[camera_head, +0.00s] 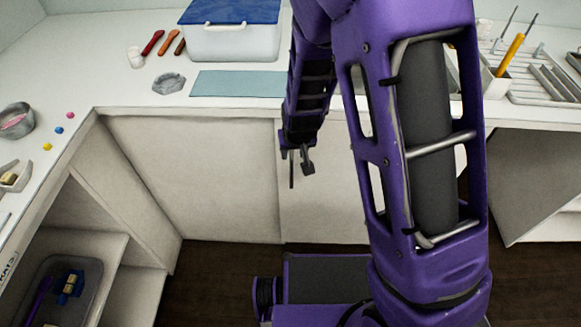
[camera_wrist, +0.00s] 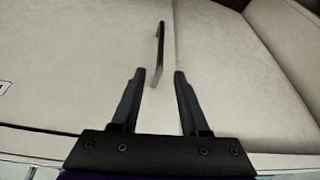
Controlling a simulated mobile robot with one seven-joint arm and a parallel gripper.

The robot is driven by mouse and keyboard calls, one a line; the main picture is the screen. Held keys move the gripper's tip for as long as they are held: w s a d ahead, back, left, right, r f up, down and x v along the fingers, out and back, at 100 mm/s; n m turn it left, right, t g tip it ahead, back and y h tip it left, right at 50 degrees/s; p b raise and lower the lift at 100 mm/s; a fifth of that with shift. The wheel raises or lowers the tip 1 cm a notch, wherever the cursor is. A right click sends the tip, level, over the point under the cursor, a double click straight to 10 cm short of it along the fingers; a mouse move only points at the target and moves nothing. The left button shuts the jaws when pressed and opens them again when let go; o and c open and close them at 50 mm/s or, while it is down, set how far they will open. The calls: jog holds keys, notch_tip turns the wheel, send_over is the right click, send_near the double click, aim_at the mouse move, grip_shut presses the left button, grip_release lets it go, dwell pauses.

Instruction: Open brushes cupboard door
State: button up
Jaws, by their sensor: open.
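Pale cupboard fronts stand under the back counter: a left panel (camera_head: 200,180) and a right panel (camera_head: 325,205), with a seam between them. A thin dark bar handle (camera_wrist: 160,45) is on the panel just right of that seam in the head view; the wrist view shows it inverted, on the left panel. The door (camera_wrist: 80,60) looks shut. My gripper (camera_head: 298,165) is open in front of the handle. In the wrist view my gripper (camera_wrist: 158,75) has the handle's near end between its fingertips in the picture; contact cannot be told. No readable label identifies the door.
The counter (camera_head: 130,88) above holds a blue-lidded box (camera_head: 230,42), a blue mat (camera_head: 238,83) and a drying rack (camera_head: 545,82). My arm hides part of the right side.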

aim_at(291, 166)
jog(key=b+x, duration=0.1)
jog(key=x, duration=1.1)
jog(key=shift+a+f+b, duration=0.1)
jog(key=shift+f+b, duration=0.1)
jog(key=shift+b, duration=0.2)
grip_shut()
dwell(0.7)
